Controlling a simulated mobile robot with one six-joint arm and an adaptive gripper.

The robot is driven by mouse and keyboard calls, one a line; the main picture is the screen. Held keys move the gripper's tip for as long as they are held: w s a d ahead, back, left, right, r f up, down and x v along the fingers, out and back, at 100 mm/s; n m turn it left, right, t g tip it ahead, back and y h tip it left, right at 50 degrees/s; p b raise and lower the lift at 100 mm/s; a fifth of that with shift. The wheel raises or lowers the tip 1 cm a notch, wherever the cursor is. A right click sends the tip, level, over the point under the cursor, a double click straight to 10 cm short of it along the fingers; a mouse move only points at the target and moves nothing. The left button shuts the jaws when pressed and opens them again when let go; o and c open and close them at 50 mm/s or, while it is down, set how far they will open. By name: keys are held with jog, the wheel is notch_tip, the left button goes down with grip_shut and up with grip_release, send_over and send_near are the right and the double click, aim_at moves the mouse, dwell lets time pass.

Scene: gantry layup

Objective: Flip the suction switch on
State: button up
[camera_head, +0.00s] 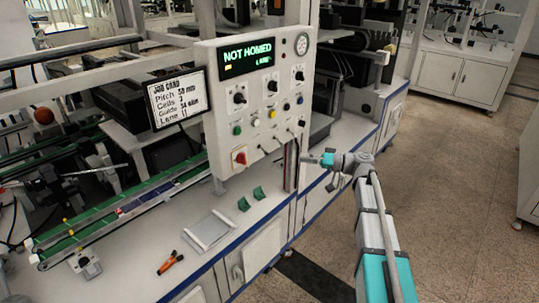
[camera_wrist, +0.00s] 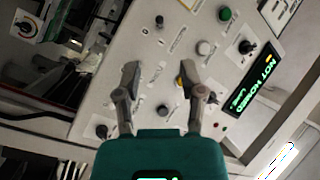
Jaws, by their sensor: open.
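My gripper (camera_head: 311,159) is to the right of the panel's lower right edge in the head view. In the wrist view my gripper (camera_wrist: 159,76) is open and empty, its fingers spread in front of the panel face (camera_wrist: 150,60). A yellow button (camera_wrist: 179,82) shows near the right finger, and a dark knob (camera_wrist: 161,110) lies between the fingers.
The green display (camera_head: 247,58) reads NOT HOMED. A job card (camera_head: 177,99) hangs left of the panel. Below are a green conveyor (camera_head: 120,208), a grey tray (camera_head: 209,231), two green blocks (camera_head: 251,197) and an orange-black tool (camera_head: 170,262). Floor at right is clear.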

aim_at(267, 153)
jog(key=a, duration=0.4)
jog(key=w+a, duration=0.1)
jog(key=a, duration=0.3)
jog(key=w+a, duration=0.1)
jog(key=a, duration=0.4)
grip_shut()
jog(key=shift+d, duration=0.2)
jog(key=shift+a+r, duration=0.1)
